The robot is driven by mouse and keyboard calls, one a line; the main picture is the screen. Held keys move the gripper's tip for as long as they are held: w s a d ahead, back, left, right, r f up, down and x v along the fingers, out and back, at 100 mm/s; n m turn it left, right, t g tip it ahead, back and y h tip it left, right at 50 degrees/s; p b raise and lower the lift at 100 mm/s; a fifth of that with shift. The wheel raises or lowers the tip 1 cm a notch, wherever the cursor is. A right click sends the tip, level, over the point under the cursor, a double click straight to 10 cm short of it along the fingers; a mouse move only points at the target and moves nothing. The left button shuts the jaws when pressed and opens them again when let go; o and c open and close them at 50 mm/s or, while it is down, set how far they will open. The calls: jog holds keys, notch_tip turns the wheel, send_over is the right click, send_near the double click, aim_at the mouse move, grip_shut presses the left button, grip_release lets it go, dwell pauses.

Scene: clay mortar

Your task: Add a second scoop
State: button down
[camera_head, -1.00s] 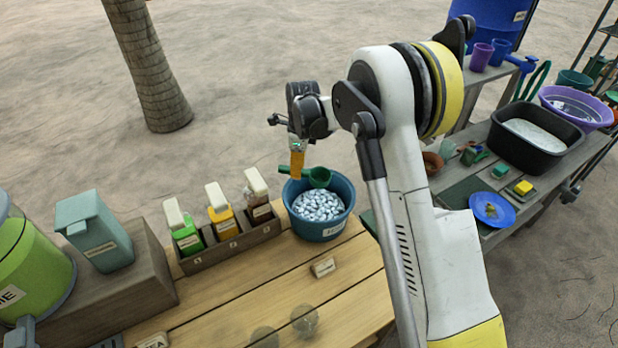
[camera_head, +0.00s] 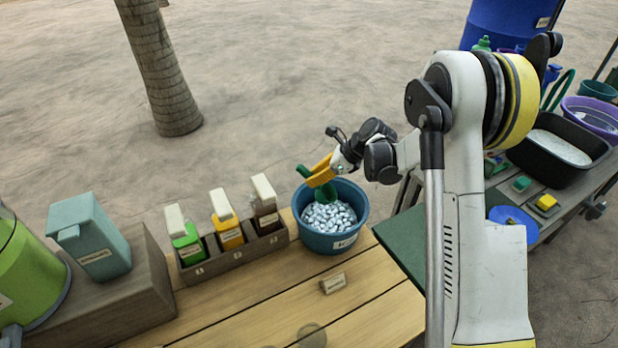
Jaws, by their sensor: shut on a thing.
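A round blue tub (camera_head: 352,228) filled with pale, shiny pieces (camera_head: 328,215) stands at the back right corner of the wooden table. My gripper (camera_head: 318,176) has orange fingers and is shut on a green scoop (camera_head: 326,192). The scoop is tilted, with its handle toward the upper left and its bowl pointing down over the tub's inside. The bowl is at or just above the pieces; I cannot tell whether it touches them or holds any.
A rack (camera_head: 238,258) with several lidded bottles stands left of the tub. A small label block (camera_head: 333,284) and a clear glass (camera_head: 312,336) stand in front. A teal canister (camera_head: 92,238) and green dispenser (camera_head: 28,262) are at left. A black basin (camera_head: 556,150) is right.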

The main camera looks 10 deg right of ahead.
jog(key=shift+d+f+y, duration=0.1)
jog(key=shift+f+y, duration=0.2)
jog(key=shift+f, duration=0.4)
notch_tip(320, 180, down, 11)
jog(key=b, duration=0.6)
jog(key=p, duration=0.8)
send_near(323, 185)
jog(key=x, duration=0.6)
jog(key=shift+s, duration=0.1)
jog(key=a+r+h+p, duration=0.1)
jog(key=w+a+r+g+h+p, duration=0.1)
jog(key=h, duration=0.1)
jog(key=a+r+g+h+p, duration=0.1)
jog(key=p, duration=0.1)
jog(key=shift+w+a+r+h, duration=0.25)
jog(key=shift+w+h, duration=0.1)
jog(key=shift+h, duration=0.05)
jog(key=shift+w+a+r+g+h+p, duration=0.2)
jog(key=shift+a+g+h, duration=0.15)
jog(key=shift+h, duration=0.15)
jog(key=shift+w+a+r+g+h+p, duration=0.15)
jog(key=shift+a+r+g+h, duration=0.15)
jog(key=shift+h, duration=0.2)
jog(key=shift+d, duration=0.15)
jog(key=shift+s, duration=0.1)
